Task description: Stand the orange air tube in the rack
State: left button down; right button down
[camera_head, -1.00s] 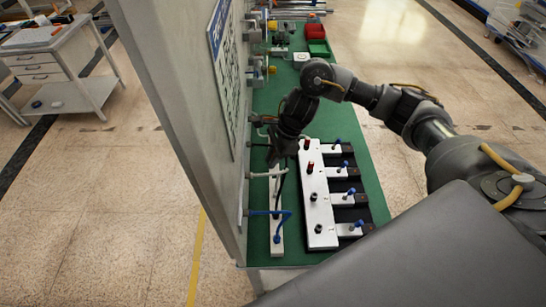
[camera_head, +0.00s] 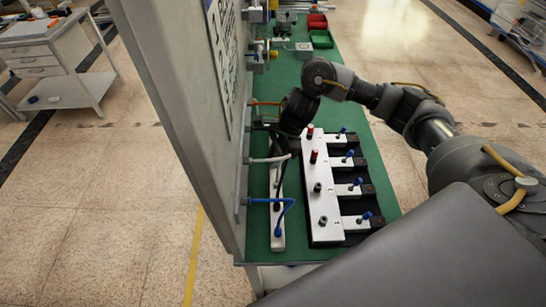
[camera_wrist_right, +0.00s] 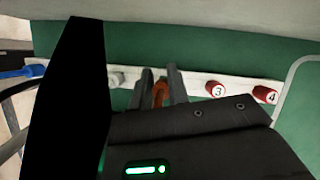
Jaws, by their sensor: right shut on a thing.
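The orange air tube (camera_head: 265,102) comes out of the grey panel at the left in the head view. Its orange end (camera_wrist_right: 160,93) shows between the two fingers of my right gripper (camera_wrist_right: 162,80) in the right wrist view, and the gripper is shut on it. The rack (camera_head: 278,240) is a narrow white bar on the green bench. Whether the tube end touches the rack is hidden. My left gripper is out of view.
A white tube (camera_head: 266,160) and a blue tube (camera_head: 284,204) run from the panel to the rack. A white block with red and black knobs (camera_head: 325,225) stands close right of the rack. Red (camera_head: 317,21) and green (camera_head: 322,39) bins stand at the far end.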

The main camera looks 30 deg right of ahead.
jog(key=shift+b, duration=0.75)
dwell(1.5)
jog(key=shift+f+b, duration=0.9)
jog(key=shift+b, duration=0.05)
jog(key=c, duration=1.3)
grip_release()
jog(key=shift+r, duration=0.1)
jog(key=v, duration=1.1)
jog(key=shift+b, duration=0.4)
